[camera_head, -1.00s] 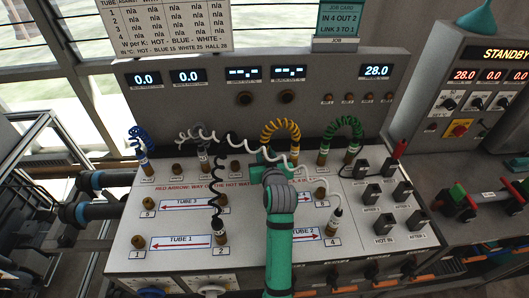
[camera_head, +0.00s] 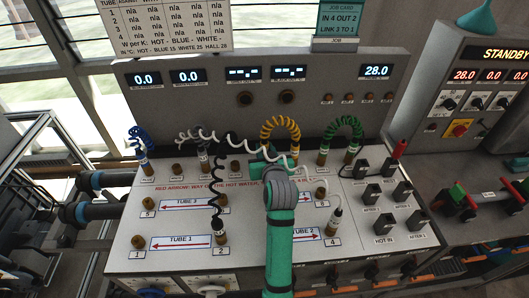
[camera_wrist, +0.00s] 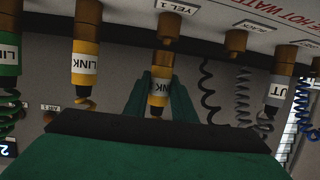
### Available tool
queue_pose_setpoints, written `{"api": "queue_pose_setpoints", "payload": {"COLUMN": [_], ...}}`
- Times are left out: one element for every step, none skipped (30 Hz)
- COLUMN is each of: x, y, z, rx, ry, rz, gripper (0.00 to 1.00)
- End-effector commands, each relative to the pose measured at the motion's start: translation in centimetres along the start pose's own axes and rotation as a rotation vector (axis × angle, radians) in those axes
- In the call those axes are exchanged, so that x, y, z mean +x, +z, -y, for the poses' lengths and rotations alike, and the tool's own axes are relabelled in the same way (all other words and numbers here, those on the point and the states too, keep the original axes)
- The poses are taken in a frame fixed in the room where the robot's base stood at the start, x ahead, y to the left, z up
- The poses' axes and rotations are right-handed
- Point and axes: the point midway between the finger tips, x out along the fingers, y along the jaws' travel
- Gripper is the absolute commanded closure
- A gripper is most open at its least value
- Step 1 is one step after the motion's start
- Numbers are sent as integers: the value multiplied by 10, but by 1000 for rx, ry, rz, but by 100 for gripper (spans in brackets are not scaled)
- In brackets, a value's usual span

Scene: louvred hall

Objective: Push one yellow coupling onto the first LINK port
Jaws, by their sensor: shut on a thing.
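My gripper (camera_wrist: 159,98) is shut on a yellow coupling (camera_wrist: 160,87) marked LINK, seen upside down in the wrist view. The coupling's brass end is in line with the brass post labelled YEL 1 (camera_wrist: 168,30); I cannot tell whether they touch. In the head view the yellow hose (camera_head: 281,122) arches behind my gripper (camera_head: 262,155), whose fingertips are hidden by the arm. Port 1 (camera_head: 138,241) is a bare brass stub at the front left. Port 3 is hidden by my arm.
The green hose (camera_head: 343,122) stands to the right of the yellow one. A white coiled hose (camera_head: 250,147) crosses by my gripper. A black coiled hose (camera_head: 216,195) rises from port 2. The job card (camera_head: 339,18) reads IN 4 OUT 2, LINK 3 TO 1.

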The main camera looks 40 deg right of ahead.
Motion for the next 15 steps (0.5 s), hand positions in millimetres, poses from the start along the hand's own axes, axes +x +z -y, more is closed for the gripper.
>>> {"api": "queue_pose_setpoints", "payload": {"x": [-2, -3, -4, -5, -6, -7, -8, -9, -10, -11, -12, -13, -14, -14, -15], "y": [-7, -10, -14, -17, -19, -23, -26, -29, -33, -36, -39, -42, -44, -46, -48], "z": [0, 0, 1, 1, 1, 1, 1, 1, 1, 0, 0, 0, 0, 0, 0], "rx": [-1, -1, -1, -1, -1, -1, -1, -1, -1, 0, 0, 0, 0, 0, 1], "ry": [0, -1, -1, -1, -1, -1, -1, -1, -1, -1, -1, -1, -1, -1, 0], "rz": [-4, -3, -3, -3, -2, -2, -3, -4, -3, -3, -3, -2, -1, -1, -2], "gripper": [100, 100, 100, 100, 100, 100, 100, 100, 100, 100, 100, 100, 100, 100, 100]}}
